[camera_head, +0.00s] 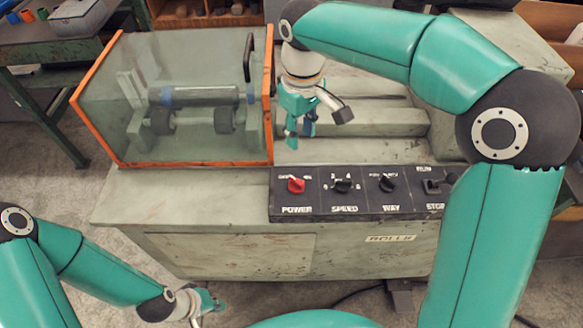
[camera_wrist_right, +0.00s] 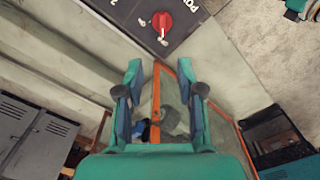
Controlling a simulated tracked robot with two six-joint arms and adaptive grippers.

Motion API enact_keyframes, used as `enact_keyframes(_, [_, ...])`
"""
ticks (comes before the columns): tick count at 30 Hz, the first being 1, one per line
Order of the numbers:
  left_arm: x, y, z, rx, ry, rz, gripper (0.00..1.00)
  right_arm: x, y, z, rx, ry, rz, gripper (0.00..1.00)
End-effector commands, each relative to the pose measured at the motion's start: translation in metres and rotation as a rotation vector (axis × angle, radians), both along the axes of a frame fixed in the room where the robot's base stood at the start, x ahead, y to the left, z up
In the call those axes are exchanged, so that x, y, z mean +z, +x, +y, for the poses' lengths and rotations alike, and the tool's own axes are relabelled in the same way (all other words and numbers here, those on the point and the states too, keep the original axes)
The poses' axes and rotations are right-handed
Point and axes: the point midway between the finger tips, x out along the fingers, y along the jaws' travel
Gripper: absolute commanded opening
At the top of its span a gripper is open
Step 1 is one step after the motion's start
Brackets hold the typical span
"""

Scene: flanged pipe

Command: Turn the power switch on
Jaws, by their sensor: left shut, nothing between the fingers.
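The power switch is a red rotary knob (camera_head: 296,184) above the POWER label, at the left end of the black control panel (camera_head: 320,208). In the right wrist view the red knob (camera_wrist_right: 163,21) shows at the top, beyond my fingertips. My right gripper (camera_head: 301,136) hangs above the machine bed, behind the panel and just right of the glass cover. My left gripper (camera_head: 207,304) is low in front of the machine, shut and empty.
The panel also holds black SPEED (camera_head: 342,185) and WAY (camera_head: 387,183) knobs and a STOP control (camera_head: 435,186). An orange-framed glass cover (camera_head: 190,105) with a black handle (camera_head: 248,57) encloses rollers. A green bench (camera_head: 65,50) stands at the far left.

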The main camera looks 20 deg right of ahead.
Motion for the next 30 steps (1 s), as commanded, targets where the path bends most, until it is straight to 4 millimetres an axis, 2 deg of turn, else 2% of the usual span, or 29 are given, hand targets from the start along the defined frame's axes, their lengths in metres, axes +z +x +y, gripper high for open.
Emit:
enact_keyframes(8, [-0.001, -0.001, 0.000, -0.001, 0.000, 0.002, 0.00, -0.041, 0.002, 0.007, 0.016, -0.001, 0.007, 0.38])
enact_keyframes(21, [0.002, 0.000, 0.000, 0.000, 0.000, 0.001, 0.00, -0.133, 0.002, 0.009, 0.021, 0.000, 0.006, 0.38])
enact_keyframes(27, [0.003, 0.000, 0.000, 0.000, 0.000, 0.001, 0.00, -0.157, 0.002, 0.009, 0.021, 0.000, 0.004, 0.38])
enact_keyframes(30, [0.004, 0.000, 0.000, 0.000, 0.000, 0.001, 0.00, -0.163, 0.003, 0.009, 0.021, 0.001, 0.003, 0.38])
